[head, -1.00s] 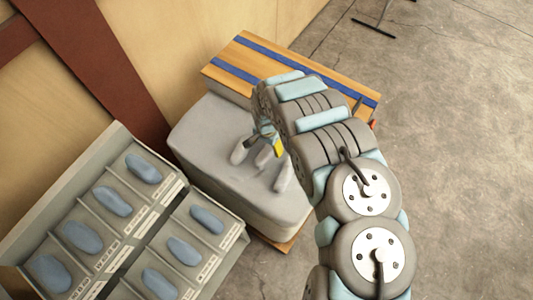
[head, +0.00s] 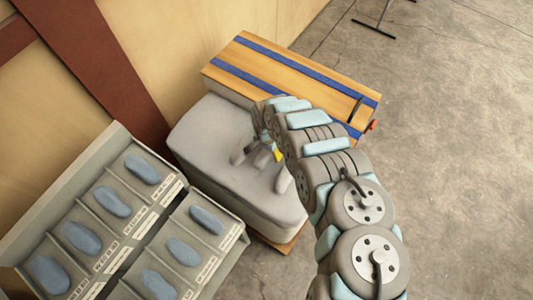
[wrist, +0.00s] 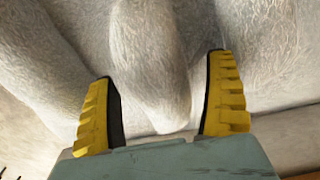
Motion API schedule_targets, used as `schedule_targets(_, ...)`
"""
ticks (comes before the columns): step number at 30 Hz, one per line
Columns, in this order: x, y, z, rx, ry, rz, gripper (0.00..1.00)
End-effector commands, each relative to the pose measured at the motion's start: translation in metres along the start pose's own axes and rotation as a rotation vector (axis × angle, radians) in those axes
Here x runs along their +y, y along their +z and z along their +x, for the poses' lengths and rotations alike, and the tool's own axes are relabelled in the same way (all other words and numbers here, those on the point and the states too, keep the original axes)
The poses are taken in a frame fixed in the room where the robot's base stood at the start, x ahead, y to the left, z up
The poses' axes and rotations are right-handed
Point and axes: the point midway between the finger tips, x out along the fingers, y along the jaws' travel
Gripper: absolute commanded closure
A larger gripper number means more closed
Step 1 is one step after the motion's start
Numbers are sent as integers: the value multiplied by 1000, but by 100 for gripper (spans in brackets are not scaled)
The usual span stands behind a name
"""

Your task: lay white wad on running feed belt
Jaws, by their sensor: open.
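Several pale elongated wads lie on a grey padded block (head: 205,135) in the head view; one wad (head: 283,180) shows at the right. In the wrist view, a whitish furry wad (wrist: 150,65) lies with its rounded end between the two yellow fingers of my gripper (wrist: 162,68). The fingers are apart, with a gap on either side of the wad. In the head view my gripper (head: 275,153) is low over the wads, partly hidden by my arm. A wooden bench with two blue strips (head: 250,72), perhaps the feed belt, stands behind the block; I cannot tell whether it runs.
A grey rack (head: 38,222) with several compartments of blue wads stands at the lower left. A wooden wall (head: 200,30) runs along the back left. A dark stand (head: 374,27) is at the top. The floor (head: 450,180) on the right is clear.

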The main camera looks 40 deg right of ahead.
Motion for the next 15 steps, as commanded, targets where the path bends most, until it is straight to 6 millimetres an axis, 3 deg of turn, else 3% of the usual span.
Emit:
schedule_targets(4,0,2,12,-4,0,-1,13)
schedule_targets(15,0,1,21,0,0,-1,13)
